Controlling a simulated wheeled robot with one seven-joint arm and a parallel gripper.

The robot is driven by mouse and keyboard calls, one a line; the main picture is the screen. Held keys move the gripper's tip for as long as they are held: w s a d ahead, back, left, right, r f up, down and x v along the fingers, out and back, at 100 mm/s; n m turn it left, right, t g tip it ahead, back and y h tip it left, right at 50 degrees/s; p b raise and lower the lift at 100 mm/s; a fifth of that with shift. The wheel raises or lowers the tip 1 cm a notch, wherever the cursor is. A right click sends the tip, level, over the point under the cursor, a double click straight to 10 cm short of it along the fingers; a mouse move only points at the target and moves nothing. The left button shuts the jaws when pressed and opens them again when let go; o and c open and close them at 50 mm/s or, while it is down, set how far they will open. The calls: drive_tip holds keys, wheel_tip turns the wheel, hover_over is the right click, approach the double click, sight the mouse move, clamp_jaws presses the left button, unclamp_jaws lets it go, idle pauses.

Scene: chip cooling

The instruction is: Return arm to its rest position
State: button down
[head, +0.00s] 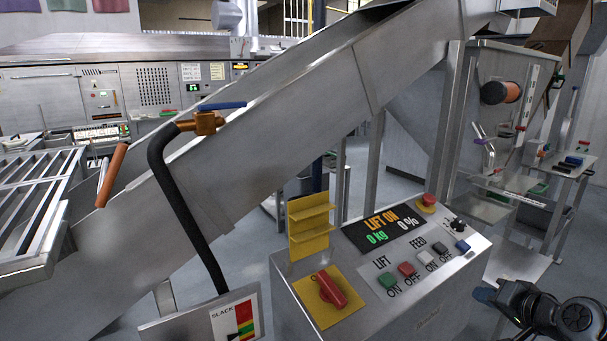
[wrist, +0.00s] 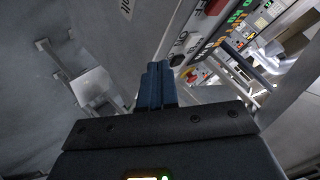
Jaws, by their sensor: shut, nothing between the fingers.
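My gripper (head: 486,295) is at the lower right of the head view, just right of the control box (head: 400,310). Its blue fingers point left toward the box's right side, and my black wrist shows behind them. In the wrist view the blue fingers (wrist: 154,86) are together with nothing between them. The control box's display (head: 384,228) reads LIFT ON, 0 kg and 0 %. It also shows tilted at the top of the wrist view (wrist: 240,22). I cannot tell the exact gap between fingers and box.
A red rotary switch (head: 330,290) and several buttons sit on the box top. A sloped metal conveyor (head: 270,120) crosses behind it. A black hose (head: 180,205) rises at the left. A small table (head: 570,165) stands at the far right. Grey floor (head: 375,200) shows behind the box.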

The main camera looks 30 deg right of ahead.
drive_tip(key=s+a+f+n, duration=0.35)
drive_tip(key=s+a, duration=0.25)
drive_tip(key=a, duration=0.5)
drive_tip(key=s+a+f+n, duration=0.2)
drive_tip(key=s+a+f, duration=0.25)
drive_tip(key=a, duration=0.65)
drive_tip(key=s+a+r+n+t+y, duration=0.3)
drive_tip(key=s+a+r+n, duration=0.4)
drive_tip(key=s+a+r, duration=0.5)
drive_tip(key=s+a, duration=0.2)
drive_tip(key=s, duration=0.2)
drive_tip(key=shift+a+r+y, duration=0.25)
drive_tip(key=shift+r+y, duration=0.1)
drive_tip(key=shift+y, duration=0.05)
drive_tip(key=shift+w+d, duration=0.1)
drive_tip(key=shift+d, duration=0.05)
